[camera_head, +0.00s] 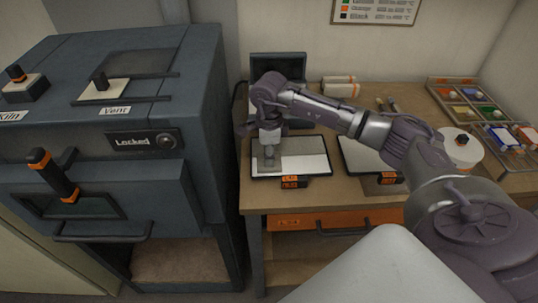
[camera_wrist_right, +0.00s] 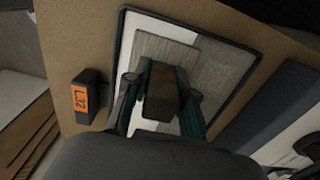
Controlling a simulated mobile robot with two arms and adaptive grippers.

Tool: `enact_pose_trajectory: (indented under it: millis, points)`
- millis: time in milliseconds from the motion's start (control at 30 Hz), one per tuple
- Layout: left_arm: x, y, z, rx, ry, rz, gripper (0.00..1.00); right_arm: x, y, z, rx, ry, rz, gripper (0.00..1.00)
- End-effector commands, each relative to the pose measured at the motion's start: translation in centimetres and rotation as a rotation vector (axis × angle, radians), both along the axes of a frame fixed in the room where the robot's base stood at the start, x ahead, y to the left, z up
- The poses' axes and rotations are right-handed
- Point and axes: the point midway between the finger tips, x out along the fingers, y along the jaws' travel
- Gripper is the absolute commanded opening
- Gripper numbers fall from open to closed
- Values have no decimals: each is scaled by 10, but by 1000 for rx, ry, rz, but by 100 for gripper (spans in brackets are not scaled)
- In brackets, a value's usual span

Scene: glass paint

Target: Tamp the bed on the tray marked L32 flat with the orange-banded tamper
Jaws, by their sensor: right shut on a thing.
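The tray marked L32 (camera_wrist_right: 232,105) has a dark rim and an orange label (camera_wrist_right: 80,97). In the head view it is the left tray (camera_head: 328,171) on the bench. Its bed (camera_head: 307,163) shows pale and darker grey areas. My right gripper (camera_wrist_right: 163,98) is over the bed, its fingers shut on a dark block-like handle (camera_wrist_right: 163,92), which I take for the tamper. A ribbed grey rectangle (camera_wrist_right: 160,50) lies below; I cannot tell whether it is the tamper's plate or bed surface. The gripper also shows in the head view (camera_head: 268,138).
A second tray (camera_head: 362,157) sits to the right, partly behind my right arm. A dark kiln (camera_head: 120,110) reading Locked stands close on the left.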

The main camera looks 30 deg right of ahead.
Motion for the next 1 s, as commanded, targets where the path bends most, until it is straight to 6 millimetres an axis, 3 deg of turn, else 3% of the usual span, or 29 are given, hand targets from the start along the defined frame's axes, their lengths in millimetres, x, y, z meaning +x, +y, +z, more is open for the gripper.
enact_pose_trajectory:
  millis: [333, 700, 1000]
  points:
    - [0, 0, 0, 0, 0, 0, 40, -2, 1, -3, 1, 8, 2, 0]
    - [0, 0, 13, 0, 0, 0, 40, -1, 1, 21, 1, 4, 1, 0]
    - [0, 0, 12, 0, 0, 0, 40, -1, 0, 21, 1, 3, 0, 0]
